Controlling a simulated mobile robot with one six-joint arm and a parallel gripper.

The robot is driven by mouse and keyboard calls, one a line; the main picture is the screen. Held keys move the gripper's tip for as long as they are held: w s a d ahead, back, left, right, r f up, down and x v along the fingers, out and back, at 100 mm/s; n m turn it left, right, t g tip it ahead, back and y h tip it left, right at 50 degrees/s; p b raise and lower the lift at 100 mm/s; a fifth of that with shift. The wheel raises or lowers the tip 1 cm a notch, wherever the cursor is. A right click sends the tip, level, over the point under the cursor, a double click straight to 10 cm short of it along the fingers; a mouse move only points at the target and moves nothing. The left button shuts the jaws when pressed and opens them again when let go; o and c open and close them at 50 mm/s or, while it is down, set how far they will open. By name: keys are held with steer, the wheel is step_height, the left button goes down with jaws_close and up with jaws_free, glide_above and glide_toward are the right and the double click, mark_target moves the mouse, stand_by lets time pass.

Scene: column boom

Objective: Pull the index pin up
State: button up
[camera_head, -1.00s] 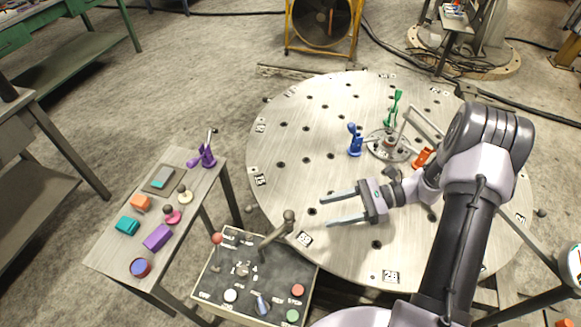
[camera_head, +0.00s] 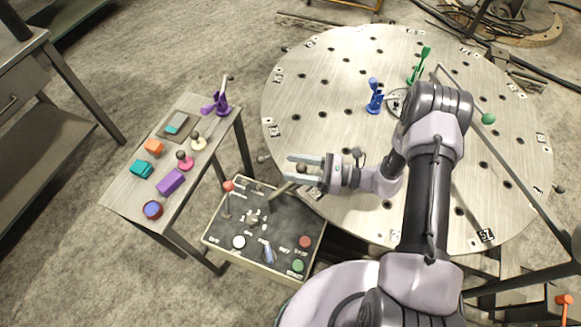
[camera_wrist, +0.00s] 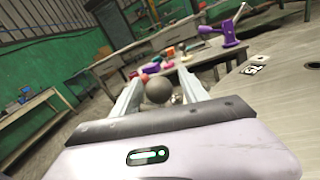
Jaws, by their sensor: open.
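A dark ball knob (camera_head: 302,168), which looks like the head of the index pin, stands at the near left rim of the round steel table (camera_head: 330,75). A short bar (camera_head: 283,187) runs down from it toward the control box. My gripper (camera_head: 289,167) is open, its two pale fingers on either side of the knob in the head view. The wrist view shows the grey knob (camera_wrist: 158,91) between the fingers. I cannot tell whether either finger touches it. The pin's lower part is hidden.
A control box (camera_head: 222,238) with a red-knobbed lever (camera_head: 228,187) and buttons sits just below the gripper. A side table (camera_head: 128,205) with small coloured parts stands left. Blue (camera_head: 374,97) and green (camera_head: 418,67) clamps stand on the round table.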

steer(key=shift+a, duration=0.7)
steer(key=shift+c, duration=0.2)
jaws_close()
steer(key=shift+r, duration=0.1)
stand_by(0.7)
